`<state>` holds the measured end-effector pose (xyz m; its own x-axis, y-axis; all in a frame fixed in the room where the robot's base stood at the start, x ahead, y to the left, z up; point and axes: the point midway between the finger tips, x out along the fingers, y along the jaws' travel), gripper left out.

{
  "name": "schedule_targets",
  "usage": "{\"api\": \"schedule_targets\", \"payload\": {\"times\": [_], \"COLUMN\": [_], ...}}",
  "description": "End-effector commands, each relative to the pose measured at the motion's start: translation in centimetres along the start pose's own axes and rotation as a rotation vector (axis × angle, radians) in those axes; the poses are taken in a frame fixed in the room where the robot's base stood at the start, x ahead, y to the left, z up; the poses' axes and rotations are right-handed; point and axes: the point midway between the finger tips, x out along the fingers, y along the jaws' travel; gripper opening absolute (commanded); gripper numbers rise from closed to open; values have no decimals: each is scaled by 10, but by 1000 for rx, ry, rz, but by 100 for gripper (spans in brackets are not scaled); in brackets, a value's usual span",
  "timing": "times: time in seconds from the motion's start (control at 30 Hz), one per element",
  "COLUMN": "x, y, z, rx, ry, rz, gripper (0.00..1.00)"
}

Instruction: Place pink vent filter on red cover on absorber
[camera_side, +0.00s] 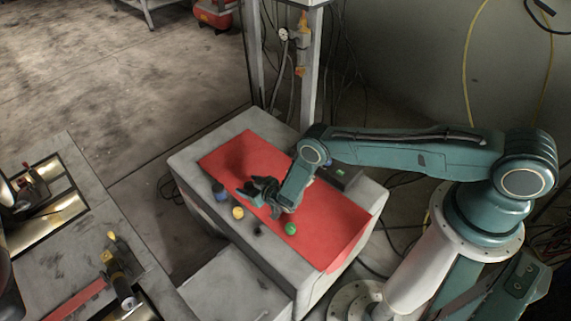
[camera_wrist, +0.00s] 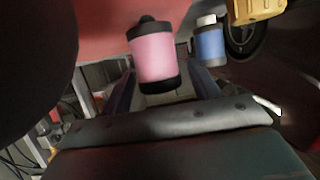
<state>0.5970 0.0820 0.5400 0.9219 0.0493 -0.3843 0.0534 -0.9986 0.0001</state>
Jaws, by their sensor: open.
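The pink vent filter (camera_wrist: 158,55) is a pink cylinder with black ends. It shows in the wrist view between the two fingers of my gripper (camera_wrist: 164,88), with space visible on either side. My gripper (camera_side: 259,191) is open, low over the red cover (camera_side: 330,241) in the side view. The red cover lies on top of the grey block-shaped absorber (camera_side: 284,265). I cannot make out the pink filter in the side view; my gripper and wrist probably hide it. The wrist view does not show clearly whether the filter touches the cover.
A blue cylinder (camera_side: 220,192) stands near the cover's left edge, close to my gripper; it also shows in the wrist view (camera_wrist: 209,43). A yellow piece (camera_side: 238,213) and a green piece (camera_side: 291,229) are nearby. The cover's front right is clear.

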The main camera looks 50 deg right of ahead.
Motion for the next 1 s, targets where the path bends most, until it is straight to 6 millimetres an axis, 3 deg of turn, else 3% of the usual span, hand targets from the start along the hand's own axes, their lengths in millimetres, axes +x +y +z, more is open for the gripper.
{"api": "schedule_targets", "payload": {"times": [1.0], "x": [-83], "y": [0], "z": [0], "rx": [-3], "ry": [-1], "rz": [-1], "gripper": [61]}}
